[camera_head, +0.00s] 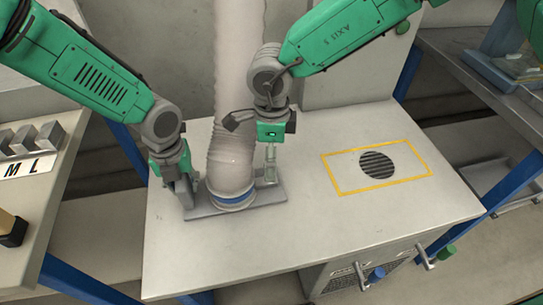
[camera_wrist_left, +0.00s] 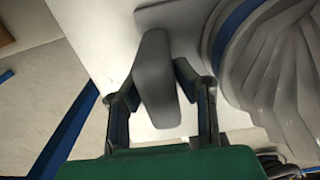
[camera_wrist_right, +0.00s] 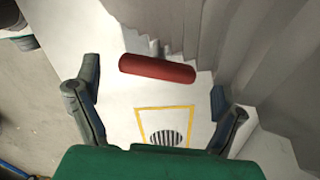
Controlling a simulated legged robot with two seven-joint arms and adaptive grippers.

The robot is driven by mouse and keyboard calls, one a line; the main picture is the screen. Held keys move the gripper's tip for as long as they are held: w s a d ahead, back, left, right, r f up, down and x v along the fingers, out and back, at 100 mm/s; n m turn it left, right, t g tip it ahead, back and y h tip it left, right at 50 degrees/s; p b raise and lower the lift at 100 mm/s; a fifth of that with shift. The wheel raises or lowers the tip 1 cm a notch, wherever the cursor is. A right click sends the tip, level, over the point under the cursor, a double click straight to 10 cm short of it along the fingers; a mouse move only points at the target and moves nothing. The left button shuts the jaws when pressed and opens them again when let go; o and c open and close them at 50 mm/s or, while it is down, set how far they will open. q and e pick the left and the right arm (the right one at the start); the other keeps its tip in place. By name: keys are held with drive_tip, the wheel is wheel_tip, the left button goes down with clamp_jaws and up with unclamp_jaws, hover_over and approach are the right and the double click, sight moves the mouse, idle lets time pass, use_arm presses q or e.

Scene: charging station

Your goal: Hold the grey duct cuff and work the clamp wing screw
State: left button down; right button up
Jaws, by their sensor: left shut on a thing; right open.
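The grey duct cuff (camera_head: 262,199) sits flat on the bench around the foot of the ribbed duct (camera_head: 231,150), with a blue band (camera_head: 232,203) above it. My left gripper (camera_head: 180,190) is shut on the cuff's rounded grey grip (camera_wrist_left: 155,70), left of the duct, with a finger on each side. My right gripper (camera_head: 270,172) points down just right of the duct, above the cuff's right end. In the right wrist view its fingers are open, and a red bar (camera_wrist_right: 157,69), apparently the clamp wing screw, lies beyond and between them. The head view does not show this bar.
A yellow frame (camera_head: 336,187) around a round grille (camera_head: 377,165) marks the clear bench top (camera_head: 330,220) on the right. A panel with grey switches (camera_head: 24,139) is at the left. Knobs and handles (camera_head: 376,274) stick out of the front.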

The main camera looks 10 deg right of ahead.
drive_tip(key=shift+f, duration=0.6)
drive_tip(key=c, duration=1.2)
drive_tip(key=shift+m, duration=0.4)
drive_tip(key=m, duration=0.4)
drive_tip(key=shift+m, duration=2.4)
